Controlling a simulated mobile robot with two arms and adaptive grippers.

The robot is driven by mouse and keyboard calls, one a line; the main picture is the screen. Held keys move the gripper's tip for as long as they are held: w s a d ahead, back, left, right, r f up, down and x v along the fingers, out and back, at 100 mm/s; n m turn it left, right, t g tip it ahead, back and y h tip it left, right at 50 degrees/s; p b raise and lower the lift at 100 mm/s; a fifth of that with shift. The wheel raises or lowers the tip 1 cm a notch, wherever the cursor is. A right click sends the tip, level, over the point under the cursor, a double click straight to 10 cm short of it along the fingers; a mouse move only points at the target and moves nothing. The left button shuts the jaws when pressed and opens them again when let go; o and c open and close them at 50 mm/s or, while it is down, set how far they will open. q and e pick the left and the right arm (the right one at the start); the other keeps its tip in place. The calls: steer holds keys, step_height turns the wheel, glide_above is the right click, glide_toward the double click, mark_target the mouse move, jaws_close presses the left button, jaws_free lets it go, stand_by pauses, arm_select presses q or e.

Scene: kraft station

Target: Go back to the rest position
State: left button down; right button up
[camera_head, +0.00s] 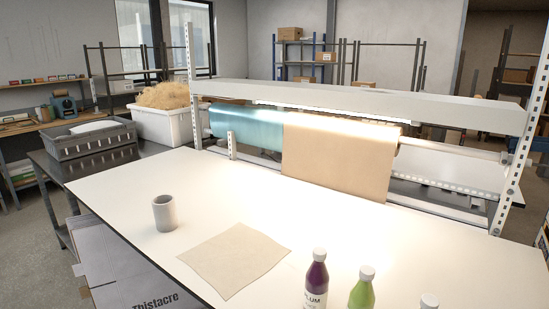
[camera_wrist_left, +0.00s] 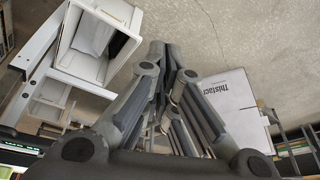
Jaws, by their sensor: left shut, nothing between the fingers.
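My left gripper (camera_wrist_left: 170,62) shows in the left wrist view, with its fingers closed together and nothing between them. It is over the bare concrete floor in that view, apart from the things around it. The head view shows neither of my grippers. My right gripper is in no frame.
A white worktable (camera_head: 190,192) holds a grey cup (camera_head: 164,213), a paper sheet (camera_head: 235,259), a purple bottle (camera_head: 316,281) and a green bottle (camera_head: 362,291). Paper rolls (camera_head: 338,160) hang behind. A printed cardboard box (camera_head: 125,270) stands below; it also shows in the wrist view (camera_wrist_left: 232,115).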

arm_select(q)
step_height(320, 180, down, 28)
steer(key=s+g, duration=0.1)
steer(key=s, duration=0.1)
steer(key=s+a+f+g, duration=0.1)
steer(key=s+a+f, duration=0.2)
steer(key=s+f, duration=1.2)
steer(key=shift+s+g+b, duration=0.3)
steer(key=shift+s+b, duration=0.05)
steer(key=shift+s, duration=0.4)
arm_select(e)
steer(key=shift+f, duration=0.35)
arm_select(q)
steer(key=shift+f, duration=0.1)
